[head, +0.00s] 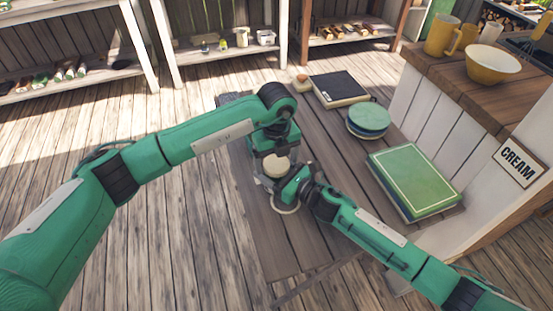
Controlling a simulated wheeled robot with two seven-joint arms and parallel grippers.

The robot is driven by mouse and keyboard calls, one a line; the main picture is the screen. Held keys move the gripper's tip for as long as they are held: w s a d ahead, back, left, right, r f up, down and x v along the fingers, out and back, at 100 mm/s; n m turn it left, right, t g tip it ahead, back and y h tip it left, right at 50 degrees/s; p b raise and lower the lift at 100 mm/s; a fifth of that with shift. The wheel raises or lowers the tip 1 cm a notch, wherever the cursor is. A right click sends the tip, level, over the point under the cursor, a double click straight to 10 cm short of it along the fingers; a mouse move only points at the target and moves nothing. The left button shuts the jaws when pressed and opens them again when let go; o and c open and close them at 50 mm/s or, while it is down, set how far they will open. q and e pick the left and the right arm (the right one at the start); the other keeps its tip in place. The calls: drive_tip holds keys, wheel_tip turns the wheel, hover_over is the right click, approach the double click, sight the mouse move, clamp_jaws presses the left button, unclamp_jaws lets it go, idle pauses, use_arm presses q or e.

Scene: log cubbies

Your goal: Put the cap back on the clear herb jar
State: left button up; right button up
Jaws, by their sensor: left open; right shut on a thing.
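A round cream disc (276,166), which looks like the cap, shows just below my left gripper (270,160), near the left edge of the wooden table. My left gripper is open above or around the disc; I cannot tell whether it touches it. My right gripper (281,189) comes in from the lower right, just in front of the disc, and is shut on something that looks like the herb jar. The clear jar body is mostly hidden by the grippers, so I cannot tell how the disc sits on it.
A pale round rim (287,209) shows on the table under my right gripper. A green box (413,180), green round tins (368,120) and a dark-topped box (339,89) stand farther right and back. A counter (450,85) borders the right. The table's front is clear.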

use_arm(q)
drive_tip(key=shift+r, duration=2.2)
drive_tip(key=shift+c, duration=0.2)
drive_tip(key=shift+r+n, duration=0.4)
drive_tip(key=shift+r, duration=0.15)
drive_tip(key=shift+r+n, duration=1.2)
drive_tip(key=shift+n, duration=0.1)
drive_tip(key=shift+f, duration=4)
